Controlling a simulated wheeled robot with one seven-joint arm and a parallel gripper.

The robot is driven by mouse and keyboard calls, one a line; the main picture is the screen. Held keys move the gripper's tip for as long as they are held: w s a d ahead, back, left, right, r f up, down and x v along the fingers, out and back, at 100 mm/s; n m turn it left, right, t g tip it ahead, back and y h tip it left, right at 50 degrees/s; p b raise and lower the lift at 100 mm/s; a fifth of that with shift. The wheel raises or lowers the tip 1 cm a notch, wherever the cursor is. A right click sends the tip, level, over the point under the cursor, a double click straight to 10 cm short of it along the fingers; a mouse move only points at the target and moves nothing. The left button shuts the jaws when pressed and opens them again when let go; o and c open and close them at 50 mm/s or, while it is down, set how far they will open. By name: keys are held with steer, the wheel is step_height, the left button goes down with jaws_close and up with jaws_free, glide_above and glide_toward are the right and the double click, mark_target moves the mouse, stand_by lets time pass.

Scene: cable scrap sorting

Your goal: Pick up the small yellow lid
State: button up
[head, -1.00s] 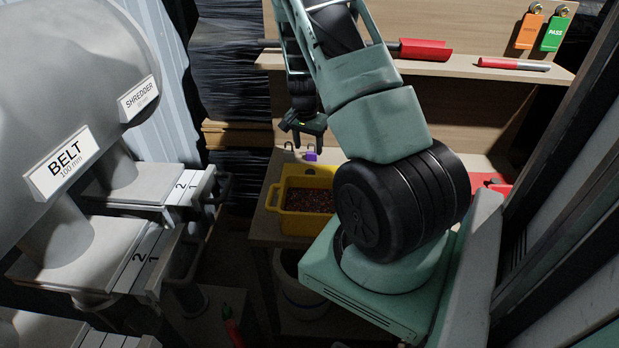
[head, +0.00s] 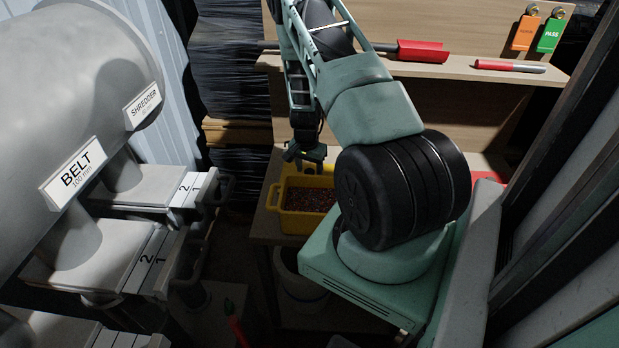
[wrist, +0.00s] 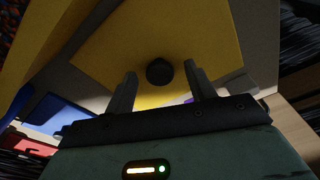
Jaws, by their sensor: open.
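The small yellow lid (wrist: 150,40) fills much of the wrist view as a flat yellow plate with a round black knob (wrist: 159,72). My gripper (wrist: 161,85) is open, with one finger to either side of the knob in this view. I see no clear contact between the fingers and the knob. In the head view my gripper (head: 305,154) hangs just above the far side of the yellow bin (head: 306,222); the lid is mostly hidden there.
The bin holds dark reddish granules. Its yellow wall also shows at the left of the wrist view (wrist: 38,50). A blue item (wrist: 62,115) and a red item (wrist: 28,145) lie nearby. A shelf with a red-and-grey marker (head: 510,66) stands behind.

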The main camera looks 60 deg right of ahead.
steer(key=c, duration=1)
steer(key=shift+c, duration=0.2)
steer(key=shift+r, duration=0.1)
